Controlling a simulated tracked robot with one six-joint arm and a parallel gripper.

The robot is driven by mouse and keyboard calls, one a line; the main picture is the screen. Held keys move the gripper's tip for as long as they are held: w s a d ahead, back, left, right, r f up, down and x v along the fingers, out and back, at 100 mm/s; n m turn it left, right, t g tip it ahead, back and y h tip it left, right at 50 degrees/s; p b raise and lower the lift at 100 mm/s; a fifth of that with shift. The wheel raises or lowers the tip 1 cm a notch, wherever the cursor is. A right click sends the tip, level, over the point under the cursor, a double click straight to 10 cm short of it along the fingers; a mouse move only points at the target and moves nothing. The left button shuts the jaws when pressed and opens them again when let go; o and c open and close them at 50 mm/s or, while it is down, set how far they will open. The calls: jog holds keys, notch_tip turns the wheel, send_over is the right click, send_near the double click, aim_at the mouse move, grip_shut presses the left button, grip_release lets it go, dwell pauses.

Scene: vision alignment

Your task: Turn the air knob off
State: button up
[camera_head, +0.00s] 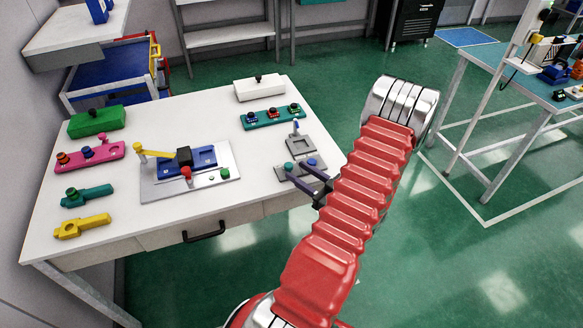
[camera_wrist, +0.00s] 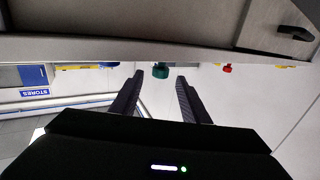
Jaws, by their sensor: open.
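No part carries a readable air label, so I cannot tell for certain which one is the air knob. A red knob (camera_head: 187,173) and a green button (camera_head: 224,173) sit on the silver plate (camera_head: 160,192) at the table's middle. My gripper (camera_head: 300,171) is open at the table's right edge, its dark fingers beside a grey fixture with a green round part (camera_head: 289,166) and a blue one (camera_head: 311,162). In the wrist view, which looks upside down, a green round part (camera_wrist: 160,70) shows between the spread fingertips (camera_wrist: 160,80). A red part (camera_wrist: 227,68) lies to its right.
The white table (camera_head: 255,170) also holds a blue block (camera_head: 200,157) with a yellow lever (camera_head: 150,153), a pink bar (camera_head: 90,157), a yellow part (camera_head: 82,225) and a teal strip (camera_head: 272,116). A drawer handle (camera_head: 204,232) projects at the front.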

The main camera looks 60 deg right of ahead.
jog(key=shift+v, duration=2.4)
